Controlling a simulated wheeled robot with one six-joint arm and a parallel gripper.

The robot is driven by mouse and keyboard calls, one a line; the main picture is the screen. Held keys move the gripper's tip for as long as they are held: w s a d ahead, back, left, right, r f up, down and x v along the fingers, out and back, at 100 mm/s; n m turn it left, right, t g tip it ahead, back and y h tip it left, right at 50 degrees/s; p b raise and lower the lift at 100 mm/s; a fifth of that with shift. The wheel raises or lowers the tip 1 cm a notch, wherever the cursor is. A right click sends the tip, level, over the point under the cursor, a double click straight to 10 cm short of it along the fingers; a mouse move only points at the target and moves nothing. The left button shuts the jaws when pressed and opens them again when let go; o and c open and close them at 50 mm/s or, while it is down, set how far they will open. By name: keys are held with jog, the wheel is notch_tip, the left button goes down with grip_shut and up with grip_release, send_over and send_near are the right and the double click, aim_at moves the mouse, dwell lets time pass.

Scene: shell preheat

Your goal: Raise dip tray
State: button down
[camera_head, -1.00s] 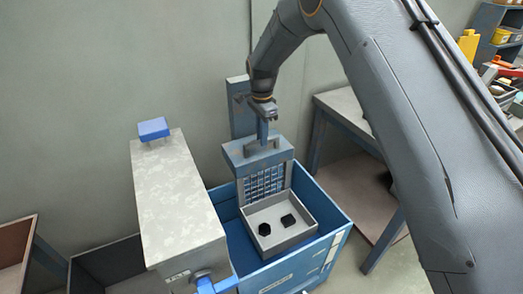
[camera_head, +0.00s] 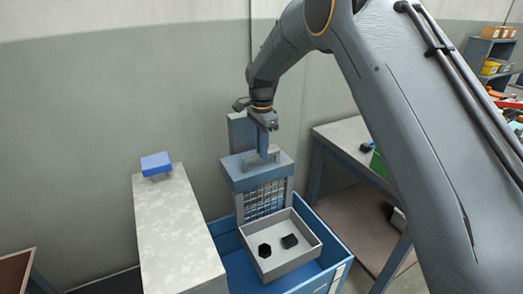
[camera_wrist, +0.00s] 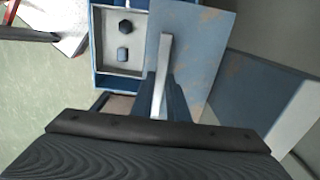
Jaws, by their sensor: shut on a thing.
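The dip tray (camera_head: 290,263) is a shallow grey tray with two small dark pieces in it, one hexagonal. It hangs in front of a mesh panel (camera_head: 264,197) under a blue block (camera_head: 238,178), level and raised above the blue tank's floor. My gripper (camera_head: 264,150) is above the block, shut on its grey handle (camera_head: 249,160). The wrist view also shows the handle (camera_wrist: 161,70) between my fingers, the block (camera_wrist: 208,50) beneath, and the tray (camera_wrist: 141,60) beyond. My fingers partly hide the handle.
The blue tank (camera_head: 334,224) surrounds the tray from below. A tall grey cabinet (camera_head: 178,230) with a blue piece (camera_head: 156,163) on top stands close on the left. A blue post (camera_head: 238,130) is behind the block. A grey-topped bench (camera_head: 345,135) is at right.

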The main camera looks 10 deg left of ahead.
jog(key=c, duration=1.7)
grip_release()
jog(key=shift+r, duration=0.4)
jog(key=shift+f, duration=0.15)
jog(key=shift+r+b, duration=1.1)
jog(key=shift+r, duration=2.85)
jog(key=s+d+f+n, duration=0.25)
jog(key=s+d, duration=0.35)
jog(key=d, duration=0.4)
jog(key=s+d+f+n, duration=0.1)
jog(key=s+d+n, duration=0.3)
jog(key=d, duration=0.7)
jog(key=s+d+f+n, duration=0.1)
jog(key=s+d, duration=0.3)
jog(key=s, duration=0.3)
jog(key=s+d+f+n, duration=0.1)
jog(key=s+d+f, duration=0.1)
jog(key=s, duration=0.5)
jog(key=s+d+f+n, duration=0.2)
jog(key=s+d, duration=0.3)
jog(key=s, duration=0.2)
jog(key=shift+d+t, duration=0.3)
jog(key=shift+t, duration=0.1)
